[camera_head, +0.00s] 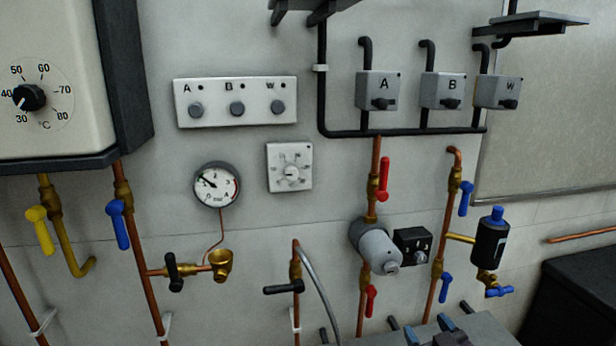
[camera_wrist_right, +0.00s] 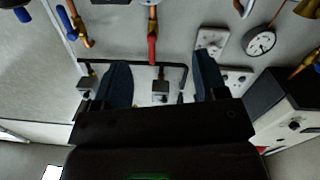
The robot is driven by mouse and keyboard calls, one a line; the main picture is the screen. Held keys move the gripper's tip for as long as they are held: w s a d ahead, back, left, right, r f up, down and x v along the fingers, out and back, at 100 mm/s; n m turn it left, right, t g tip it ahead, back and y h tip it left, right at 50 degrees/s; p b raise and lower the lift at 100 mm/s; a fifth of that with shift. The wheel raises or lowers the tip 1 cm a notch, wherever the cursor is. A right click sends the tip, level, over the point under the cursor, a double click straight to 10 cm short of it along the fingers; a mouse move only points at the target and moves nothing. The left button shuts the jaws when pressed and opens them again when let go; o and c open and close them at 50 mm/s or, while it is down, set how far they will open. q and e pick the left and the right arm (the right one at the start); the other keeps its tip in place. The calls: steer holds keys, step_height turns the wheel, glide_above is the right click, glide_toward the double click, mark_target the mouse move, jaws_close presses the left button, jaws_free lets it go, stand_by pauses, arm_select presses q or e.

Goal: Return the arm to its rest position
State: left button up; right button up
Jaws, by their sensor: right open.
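My right gripper (camera_head: 429,329) shows at the bottom edge of the head view, right of the middle, as two short dark blue fingertips over a grey surface. The wall fittings behind appear upside down there, at a distance. My left gripper is in neither view.
The wall carries a boiler (camera_head: 50,80), a pressure gauge (camera_head: 217,184), a pump (camera_head: 376,247), a blue-black cylinder (camera_head: 491,240) and several valves on copper pipes. A dark box (camera_head: 575,300) stands at the lower right.

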steer(key=s+d+f+m+g+h, duration=0.1)
steer(key=s+d+f+g, duration=0.1)
steer(key=s+f, duration=0.8)
steer(key=s+d+f+m+g+h, duration=0.2)
steer(key=s+f+g, duration=0.1)
steer(key=s+f, duration=0.7)
steer(key=shift+s+d, duration=0.25)
steer(key=shift+s, duration=0.8)
steer(key=shift+r, duration=0.1)
